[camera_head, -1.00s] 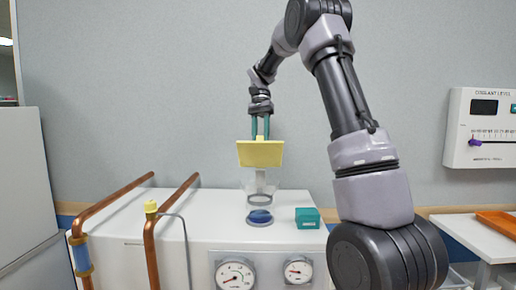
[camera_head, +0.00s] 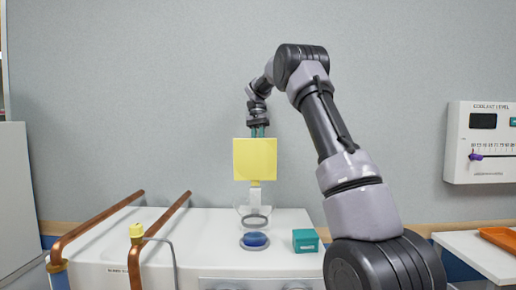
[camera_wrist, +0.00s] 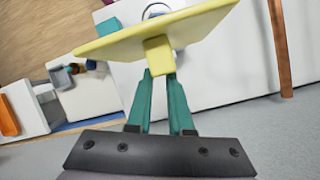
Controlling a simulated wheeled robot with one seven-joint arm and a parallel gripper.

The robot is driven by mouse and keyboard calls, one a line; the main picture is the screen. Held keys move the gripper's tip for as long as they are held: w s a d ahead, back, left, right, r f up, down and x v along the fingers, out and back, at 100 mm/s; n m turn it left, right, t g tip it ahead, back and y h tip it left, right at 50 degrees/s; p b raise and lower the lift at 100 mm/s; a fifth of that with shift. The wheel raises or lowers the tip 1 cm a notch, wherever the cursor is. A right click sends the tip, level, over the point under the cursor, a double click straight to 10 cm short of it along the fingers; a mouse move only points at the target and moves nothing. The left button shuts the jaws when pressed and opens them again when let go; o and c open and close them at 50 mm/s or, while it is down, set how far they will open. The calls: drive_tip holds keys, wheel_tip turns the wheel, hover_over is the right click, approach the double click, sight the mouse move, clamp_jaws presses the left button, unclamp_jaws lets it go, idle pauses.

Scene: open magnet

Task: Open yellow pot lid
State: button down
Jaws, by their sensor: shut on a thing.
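The yellow lid (camera_head: 255,160) is a flat square plate, held up above the white cabinet and steeply tilted, with its broad face toward the head camera. My gripper (camera_head: 258,131) is above and behind it, its teal fingers shut on the lid's small yellow knob. The wrist view shows the lid (camera_wrist: 120,42) beyond the fingers, with the knob between the fingertips (camera_wrist: 160,72). Below the lid, a pale upright piece (camera_head: 255,198) stands over a clear vessel with a grey ring (camera_head: 256,221). Whether the lid touches this piece is unclear.
A blue round thing (camera_head: 254,240) sits in front of the vessel, with a teal box (camera_head: 305,240) to its right. Copper pipes (camera_head: 160,236) and a yellow cap (camera_head: 136,231) are at left. A side table with an orange tray (camera_head: 500,238) is at right.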

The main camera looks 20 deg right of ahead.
drive_tip(key=shift+w+a+f, duration=0.2)
drive_tip(key=shift+w+a, duration=0.2)
drive_tip(key=shift+a, duration=0.2)
idle(0.7)
idle(0.4)
drive_tip(key=c, duration=0.6)
unclamp_jaws()
drive_tip(key=shift+a, duration=0.2)
drive_tip(key=shift+c, duration=0.2)
drive_tip(key=shift+d, duration=0.25)
